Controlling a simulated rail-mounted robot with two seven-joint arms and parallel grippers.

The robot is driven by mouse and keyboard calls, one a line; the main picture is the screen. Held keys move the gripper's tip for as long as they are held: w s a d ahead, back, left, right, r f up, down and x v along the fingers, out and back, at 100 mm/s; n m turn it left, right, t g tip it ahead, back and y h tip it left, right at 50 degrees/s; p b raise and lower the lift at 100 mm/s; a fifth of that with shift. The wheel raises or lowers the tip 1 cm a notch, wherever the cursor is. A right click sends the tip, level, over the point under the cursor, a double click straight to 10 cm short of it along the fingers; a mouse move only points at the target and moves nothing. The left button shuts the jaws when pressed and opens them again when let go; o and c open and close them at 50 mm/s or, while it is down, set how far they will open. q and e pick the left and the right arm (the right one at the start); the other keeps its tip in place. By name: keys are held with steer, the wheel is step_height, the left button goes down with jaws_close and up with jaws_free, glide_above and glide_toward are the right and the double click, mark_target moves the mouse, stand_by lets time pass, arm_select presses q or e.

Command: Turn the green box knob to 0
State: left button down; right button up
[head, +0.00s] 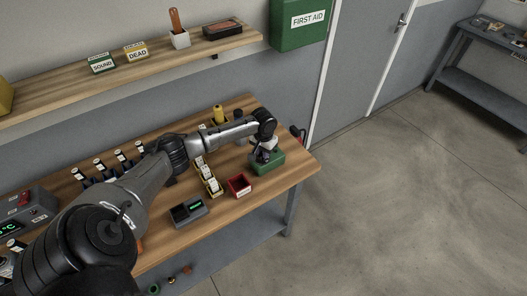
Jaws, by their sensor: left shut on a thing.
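The green box (269,164) sits near the right end of the wooden workbench. My left arm reaches across the bench from the left, and my left gripper (262,156) points down at the top of the green box. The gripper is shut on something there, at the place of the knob. The knob itself is hidden by the gripper, and its setting and any markings cannot be read at this size. My right gripper is not in view.
A red bin (239,186) and a dark device with a green display (188,210) stand along the bench's front. Small labelled containers (210,180) stand beside the bin. A shelf (150,62) runs above the bench. Open floor (400,200) lies to the right.

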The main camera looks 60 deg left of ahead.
arm_select(q)
steer(key=n+p, duration=0.2)
steer(key=p, duration=0.1)
steer(key=n+p, duration=0.2)
steer(key=p, duration=0.1)
steer(key=n+p, duration=0.2)
steer(key=p, duration=0.1)
steer(key=shift+s+a+r+p, duration=0.2)
steer(key=shift+r+p, duration=0.05)
steer(key=shift+p, duration=0.05)
steer(key=shift+s+a+f+n+p, duration=0.1)
steer(key=shift+n+p, duration=0.55)
steer(key=shift+n, duration=0.05)
steer(key=shift+s+f+n+p, duration=0.1)
steer(key=shift+n+p, duration=0.5)
steer(key=shift+n, duration=0.1)
steer(key=c, duration=1.1)
jaws_free()
steer(key=shift+o, duration=0.2)
step_height(320, 180, up, 14)
steer(key=p, duration=0.1)
steer(key=shift+f, duration=0.15)
